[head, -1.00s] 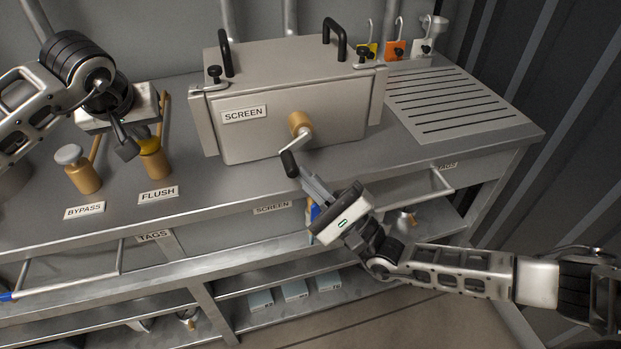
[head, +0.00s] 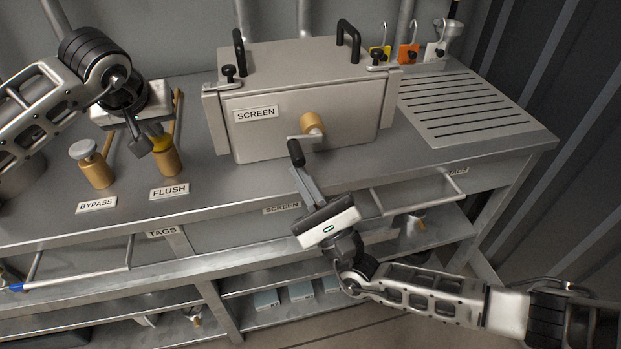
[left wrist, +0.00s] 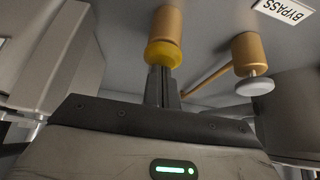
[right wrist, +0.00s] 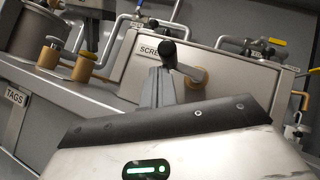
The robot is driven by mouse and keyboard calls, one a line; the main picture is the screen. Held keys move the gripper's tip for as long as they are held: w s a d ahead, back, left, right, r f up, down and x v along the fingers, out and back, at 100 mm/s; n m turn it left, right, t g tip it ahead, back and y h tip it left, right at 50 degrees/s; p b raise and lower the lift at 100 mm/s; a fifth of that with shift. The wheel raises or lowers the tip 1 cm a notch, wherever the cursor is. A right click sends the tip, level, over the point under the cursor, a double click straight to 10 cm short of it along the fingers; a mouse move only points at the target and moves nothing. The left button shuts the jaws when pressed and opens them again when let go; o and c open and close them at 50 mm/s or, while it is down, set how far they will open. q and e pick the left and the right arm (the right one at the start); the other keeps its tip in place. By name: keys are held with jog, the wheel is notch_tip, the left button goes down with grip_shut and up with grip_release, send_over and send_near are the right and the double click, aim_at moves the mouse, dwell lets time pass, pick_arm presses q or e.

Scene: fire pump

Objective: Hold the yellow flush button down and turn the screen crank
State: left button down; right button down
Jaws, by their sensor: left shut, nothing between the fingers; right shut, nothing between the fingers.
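The yellow flush button (head: 161,144) tops a brass post behind the FLUSH label. My left gripper (head: 151,143) is shut and empty, its fingertips at the button; the left wrist view shows the fingers against the yellow cap (left wrist: 164,54). I cannot tell how far the cap is pressed. The screen crank (head: 303,139) has a brass hub on the front of the SCREEN box and a black handle (head: 296,153) pointing down-left. My right gripper (head: 299,174) is shut and empty, its fingertips just below the handle. In the right wrist view the fingers overlap the handle's (right wrist: 169,50) lower side; contact is unclear.
The grey-capped BYPASS post (head: 95,165) stands left of the flush post. The SCREEN box (head: 300,90) sits on the bench, with a slotted drain area (head: 470,103) to its right. A rail (head: 420,190) runs along the bench front near my right gripper.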

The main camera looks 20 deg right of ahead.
aim_at(296, 158)
pick_arm(q)
jog(key=shift+f, duration=0.1)
pick_arm(e)
jog(key=r+m+h, duration=0.1)
jog(key=m+h, duration=0.6)
jog(key=m, duration=0.1)
jog(key=a+r+m+h, duration=0.1)
jog(key=m+h, duration=0.7)
jog(key=m, duration=0.1)
jog(key=r+m+h, duration=0.1)
jog(key=m+h, duration=0.6)
jog(key=m, duration=0.1)
jog(key=shift+a+r+m, duration=0.15)
jog(key=shift+r+m, duration=0.15)
jog(key=m+g+h, duration=0.1)
jog(key=m, duration=0.1)
jog(key=r+m+g+h, duration=0.1)
jog(key=m+g+h, duration=0.1)
jog(key=m, duration=0.1)
jog(key=shift+r+m+g, duration=0.3)
jog(key=shift+r+g, duration=0.05)
jog(key=shift+g, duration=0.05)
jog(key=shift+d+r, duration=0.35)
jog(key=shift+r, duration=0.1)
jog(key=shift+r, duration=0.1)
jog(key=shift+r, duration=0.1)
notch_tip(296, 158, up, 10)
